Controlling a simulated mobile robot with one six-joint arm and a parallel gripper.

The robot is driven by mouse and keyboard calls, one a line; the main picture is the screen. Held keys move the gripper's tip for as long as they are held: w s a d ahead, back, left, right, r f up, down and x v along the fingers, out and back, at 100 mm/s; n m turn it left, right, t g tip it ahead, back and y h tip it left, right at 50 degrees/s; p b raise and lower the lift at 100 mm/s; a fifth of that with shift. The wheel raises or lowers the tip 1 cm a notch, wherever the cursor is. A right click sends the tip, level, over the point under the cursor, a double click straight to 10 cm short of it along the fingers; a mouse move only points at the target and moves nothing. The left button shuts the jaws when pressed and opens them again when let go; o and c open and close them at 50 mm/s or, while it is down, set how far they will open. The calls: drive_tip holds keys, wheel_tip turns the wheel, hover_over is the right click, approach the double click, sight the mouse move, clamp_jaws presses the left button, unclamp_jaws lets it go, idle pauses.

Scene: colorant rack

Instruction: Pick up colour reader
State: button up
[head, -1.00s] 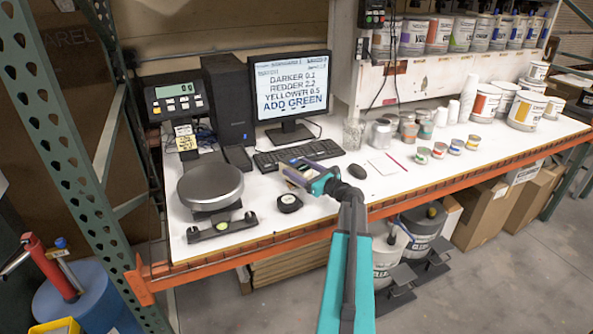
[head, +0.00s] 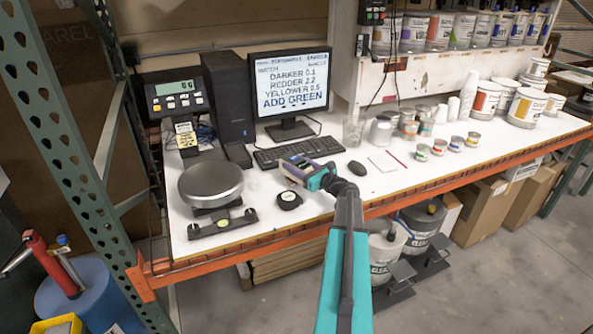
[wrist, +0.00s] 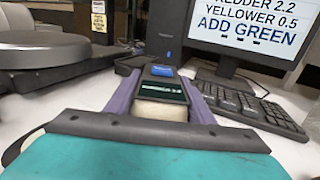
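The colour reader (wrist: 162,108) is a small pale device with a dark screen and a blue button. In the wrist view it lies lengthwise between the two purple fingers of my gripper (wrist: 163,88), which meet its sides with no clear gap. In the head view my gripper (head: 299,169) is low over the white bench in front of the keyboard, its fingers pointing left. The reader is mostly hidden by the fingers there. I cannot tell whether it is clear of the bench top.
The keyboard (head: 299,152) and monitor (head: 290,88) stand behind my gripper. A black round object (head: 289,200) lies close in front. The scale (head: 210,183) is to the left, the mouse (head: 357,167) to the right. Several small cans stand farther right.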

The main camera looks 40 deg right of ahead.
clamp_jaws()
drive_tip(key=shift+r, duration=0.2)
drive_tip(key=shift+r+b, duration=0.65)
drive_tip(key=shift+r, duration=0.3)
drive_tip(key=shift+s+a+r+b, duration=0.15)
drive_tip(key=shift+s+r+b, duration=0.25)
drive_tip(key=shift+r, duration=0.2)
drive_tip(key=s+a+r+b, duration=0.1)
drive_tip(key=s+a+b, duration=0.3)
drive_tip(key=s, duration=1)
drive_tip(key=shift+a+r, duration=0.3)
drive_tip(key=shift+a, duration=0.35)
drive_tip(key=shift+r, duration=0.1)
